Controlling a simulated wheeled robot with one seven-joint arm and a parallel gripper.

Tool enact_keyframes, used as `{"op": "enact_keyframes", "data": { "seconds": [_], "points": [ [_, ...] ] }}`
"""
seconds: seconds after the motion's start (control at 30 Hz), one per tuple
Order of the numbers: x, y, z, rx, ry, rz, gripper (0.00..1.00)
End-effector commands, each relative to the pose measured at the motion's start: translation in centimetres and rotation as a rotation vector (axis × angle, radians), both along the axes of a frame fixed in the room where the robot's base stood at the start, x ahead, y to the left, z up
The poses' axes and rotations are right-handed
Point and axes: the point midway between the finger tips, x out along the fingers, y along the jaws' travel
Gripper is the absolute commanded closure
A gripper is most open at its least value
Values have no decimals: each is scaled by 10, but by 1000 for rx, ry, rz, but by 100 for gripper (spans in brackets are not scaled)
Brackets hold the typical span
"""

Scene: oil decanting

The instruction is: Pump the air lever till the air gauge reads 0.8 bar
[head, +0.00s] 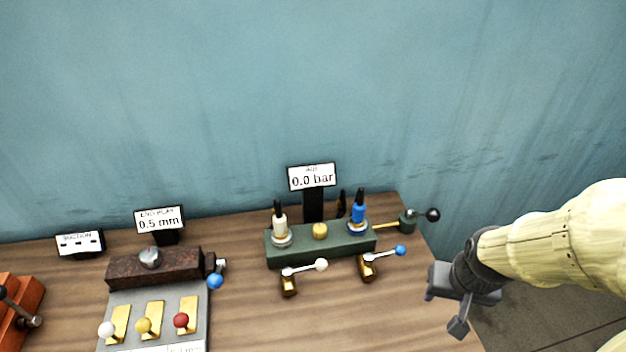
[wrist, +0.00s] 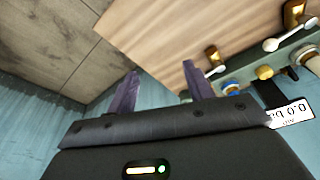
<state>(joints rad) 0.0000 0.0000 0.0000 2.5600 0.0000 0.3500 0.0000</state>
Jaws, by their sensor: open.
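The air gauge (head: 312,178) stands behind a green block (head: 320,244) and reads 0.0 bar; it also shows upside down in the wrist view (wrist: 292,113). A lever with a black ball knob (head: 432,215) sticks out from the block's right end, past a brass rod; I take it for the air lever. My gripper (head: 450,305) is open and empty, to the right of the table edge, below and right of the knob in the head view. Its two fingers (wrist: 160,88) stand apart in the wrist view. I cannot make out the black knob there.
White-tipped (head: 321,265) and blue-tipped (head: 400,251) levers sit before the block. Left are an end play display (head: 159,219) reading 0.5 mm, a suction display (head: 80,243), a rusty block (head: 153,266) and an orange unit (head: 18,300). The wall is close behind.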

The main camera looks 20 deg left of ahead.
Motion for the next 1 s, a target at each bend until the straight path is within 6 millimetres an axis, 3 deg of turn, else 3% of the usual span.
{"op": "enact_keyframes", "data": {
  "seconds": [0.03, 0.2, 0.27, 1.0],
  "points": [
    [0, 0, 0, 0, 0, 0, 58],
    [0, 0, 0, 0, 0, 0, 92],
    [0, 0, 0, 0, 0, 0, 100],
    [0, 0, 0, 0, 0, 0, 100]
  ]
}}
